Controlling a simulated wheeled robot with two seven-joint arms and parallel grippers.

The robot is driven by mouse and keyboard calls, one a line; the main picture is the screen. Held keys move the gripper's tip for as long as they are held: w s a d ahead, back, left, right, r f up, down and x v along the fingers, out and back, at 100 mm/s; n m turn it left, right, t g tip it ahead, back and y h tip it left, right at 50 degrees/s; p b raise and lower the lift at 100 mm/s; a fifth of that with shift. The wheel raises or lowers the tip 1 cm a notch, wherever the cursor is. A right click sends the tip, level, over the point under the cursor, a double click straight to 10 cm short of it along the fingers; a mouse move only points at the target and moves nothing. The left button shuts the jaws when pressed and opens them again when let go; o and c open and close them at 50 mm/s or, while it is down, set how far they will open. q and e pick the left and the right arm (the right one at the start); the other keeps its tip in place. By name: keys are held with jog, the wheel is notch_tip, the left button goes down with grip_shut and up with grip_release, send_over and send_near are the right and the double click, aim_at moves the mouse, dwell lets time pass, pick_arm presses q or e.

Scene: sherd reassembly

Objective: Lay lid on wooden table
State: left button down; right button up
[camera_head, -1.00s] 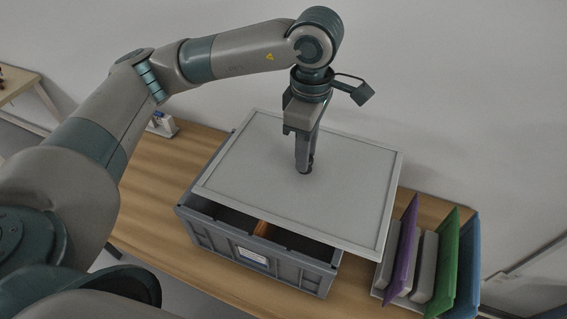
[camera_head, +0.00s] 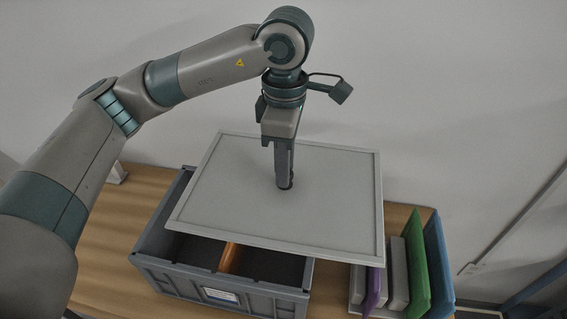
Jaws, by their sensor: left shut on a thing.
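The lid (camera_head: 330,190) is a flat light-grey panel with a raised rim. It is above the grey crate (camera_head: 180,283), shifted towards the back right, so the crate's front part is uncovered. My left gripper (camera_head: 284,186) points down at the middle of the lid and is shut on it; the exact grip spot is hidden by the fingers. The wooden table (camera_head: 100,265) shows to the left of the crate and behind the lid at the right. My right gripper is not in view.
An orange-brown divider (camera_head: 230,258) shows inside the crate. Right of the crate stands a rack with upright purple (camera_head: 374,290), green (camera_head: 415,265) and blue (camera_head: 438,262) panels, close to the lid's right corner. A white wall is behind the table. Bare table shows at the left.

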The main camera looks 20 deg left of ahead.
aim_at(242, 174)
pick_arm(q)
jog(key=m, duration=0.1)
jog(key=a+f+m, duration=0.1)
jog(key=m, duration=0.1)
jog(key=a+m, duration=0.1)
jog(key=m, duration=0.1)
jog(key=shift+w+a+f, duration=0.2)
jog(key=shift+f, duration=0.05)
jog(key=m, duration=0.1)
jog(key=a+f+m, duration=0.1)
jog(key=m, duration=0.1)
jog(key=a+m, duration=0.1)
jog(key=shift+a+f+m, duration=0.2)
jog(key=shift+f+m, duration=0.05)
jog(key=shift+m, duration=0.15)
jog(key=a+m, duration=0.1)
jog(key=m, duration=0.1)
jog(key=a+f+m, duration=0.1)
jog(key=m, duration=0.1)
jog(key=shift+a+f+m, duration=0.15)
jog(key=shift+f+m, duration=0.05)
jog(key=shift+m, duration=0.2)
jog(key=a+m, duration=0.1)
jog(key=m, duration=0.1)
jog(key=a+f+m, duration=0.1)
jog(key=m, duration=0.1)
